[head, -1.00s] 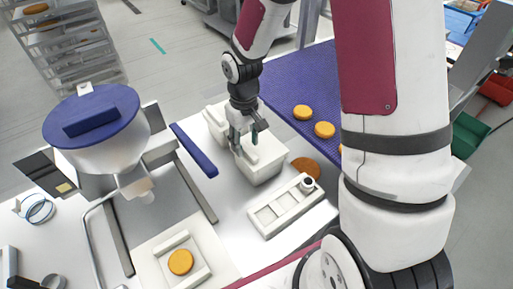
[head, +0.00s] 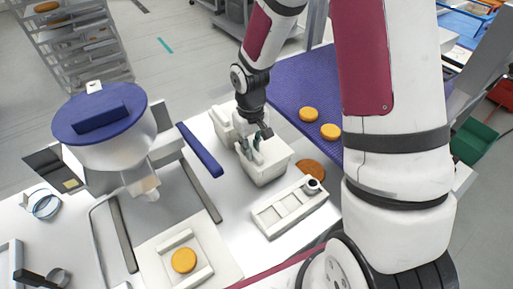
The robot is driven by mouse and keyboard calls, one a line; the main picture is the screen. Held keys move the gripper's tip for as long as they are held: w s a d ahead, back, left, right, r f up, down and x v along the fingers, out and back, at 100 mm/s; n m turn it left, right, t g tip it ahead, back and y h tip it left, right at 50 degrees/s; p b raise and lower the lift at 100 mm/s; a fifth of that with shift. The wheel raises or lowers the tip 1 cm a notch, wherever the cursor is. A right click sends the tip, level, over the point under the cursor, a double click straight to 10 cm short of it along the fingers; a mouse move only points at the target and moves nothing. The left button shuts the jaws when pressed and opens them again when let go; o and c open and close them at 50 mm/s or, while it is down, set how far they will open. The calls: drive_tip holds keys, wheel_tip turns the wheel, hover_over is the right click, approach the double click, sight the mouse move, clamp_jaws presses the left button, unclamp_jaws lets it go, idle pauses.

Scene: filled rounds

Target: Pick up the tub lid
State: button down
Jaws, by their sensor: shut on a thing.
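A white tub (head: 268,174) stands on the white worktop near the centre of the head view. Its white lid (head: 272,154) lies on top, with a raised grip in the middle, partly hidden by my fingers. My gripper (head: 250,149) points down over the lid, its fingers closed on the raised grip. The lid shows no clear gap from the tub.
A white tray with compartments (head: 268,223) and a brown round (head: 311,169) lie close to the tub. A blue-lidded hopper machine (head: 110,150) stands left, with a blue bar (head: 200,150) between. A purple mat (head: 290,85) holds orange rounds.

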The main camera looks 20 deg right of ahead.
drive_tip(key=shift+r, duration=0.15)
wheel_tip(320, 180, up, 4)
drive_tip(key=shift+f, duration=0.25)
drive_tip(key=s+r+p, duration=0.1)
drive_tip(key=s+p, duration=0.3)
drive_tip(key=s, duration=1.2)
drive_tip(key=shift+d+r, duration=0.2)
drive_tip(key=shift+d, duration=0.25)
wheel_tip(320, 180, up, 5)
drive_tip(key=p, duration=0.4)
drive_tip(key=shift+f, duration=0.1)
